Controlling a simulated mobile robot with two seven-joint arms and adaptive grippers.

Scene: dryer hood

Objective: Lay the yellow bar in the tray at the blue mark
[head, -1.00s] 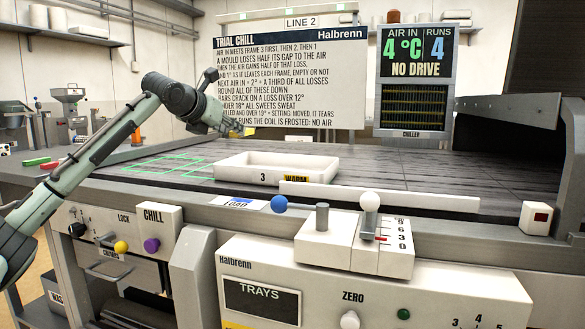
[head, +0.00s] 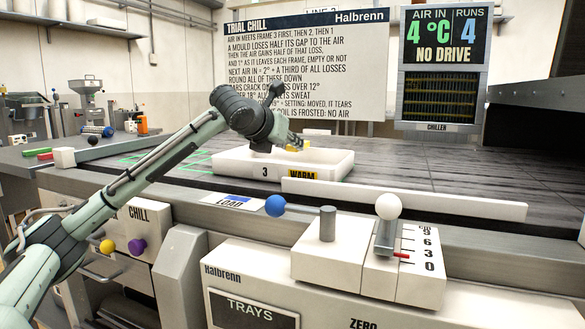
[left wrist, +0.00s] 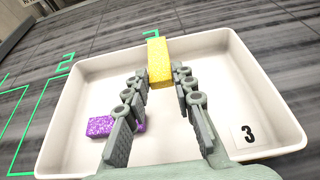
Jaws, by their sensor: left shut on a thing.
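The yellow bar (left wrist: 159,62) is between the fingertips of my left gripper (head: 296,142), which is shut on it. In the head view, only a small part of the bar (head: 305,145) shows at the fingertips, over the tray's back side. The white tray (head: 228,173) is marked 3 and WARM. In the left wrist view, the tray floor (left wrist: 75,95) is below the fingers, and the bar overlaps its far rim. A speckled purple bar (left wrist: 101,127) lies in the tray, partly behind a finger. I see no blue mark inside the tray. My right gripper is not in view.
Green outlined frames (left wrist: 33,110) mark the dark belt beside the tray. A low white rail (head: 400,199) runs in front. A LOAD card (head: 233,202) with blue on it, a blue ball (head: 276,205) and a white-knobbed lever (head: 388,207) are nearer. The belt at right is clear.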

